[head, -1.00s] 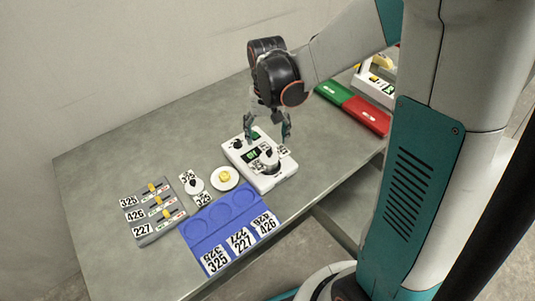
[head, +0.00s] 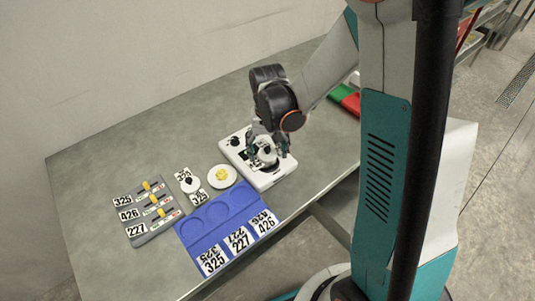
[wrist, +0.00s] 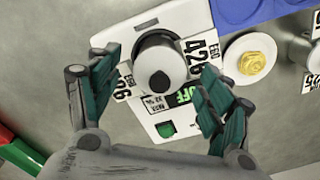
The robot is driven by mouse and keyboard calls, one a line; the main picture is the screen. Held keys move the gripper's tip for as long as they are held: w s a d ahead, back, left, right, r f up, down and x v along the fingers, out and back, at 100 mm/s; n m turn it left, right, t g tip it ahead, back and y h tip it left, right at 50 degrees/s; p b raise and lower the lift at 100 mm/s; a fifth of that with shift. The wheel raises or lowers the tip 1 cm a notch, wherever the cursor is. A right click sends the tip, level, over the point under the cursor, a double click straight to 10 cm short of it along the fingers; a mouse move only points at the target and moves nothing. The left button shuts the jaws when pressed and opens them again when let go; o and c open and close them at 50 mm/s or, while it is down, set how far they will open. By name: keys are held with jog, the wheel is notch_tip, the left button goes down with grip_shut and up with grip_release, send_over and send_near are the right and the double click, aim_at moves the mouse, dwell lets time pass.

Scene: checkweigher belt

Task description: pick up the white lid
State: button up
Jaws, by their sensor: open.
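A white lid-like round piece with a black knob (wrist: 160,70) sits on the white checkweigher unit (head: 233,147), with number cards marked 426 around it. In the head view the piece (head: 267,153) is partly covered by my fingers. My gripper (wrist: 160,97) is open, one teal finger on each side of it. I cannot tell whether the fingers touch it. A second small white disc with a black knob (head: 190,185) stands on the table to the left. A white disc with a yellow knob (head: 214,183) lies between that and the unit.
A blue tray (head: 196,236) with round recesses and number cards lies in front. A grey block (head: 143,232) with yellow sliders and number labels stands at left. Red and green strips (head: 350,103) lie at the back right. The table's far left is clear.

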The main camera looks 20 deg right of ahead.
jog(key=c, duration=0.9)
jog(key=shift+r, duration=0.2)
notch_tip(320, 180, up, 19)
jog(key=p, duration=0.5)
jog(key=b, duration=0.9)
send_over(267, 149)
notch_tip(267, 149, down, 12)
jog(key=shift+d+f, duration=0.1)
jog(key=shift+f, duration=0.15)
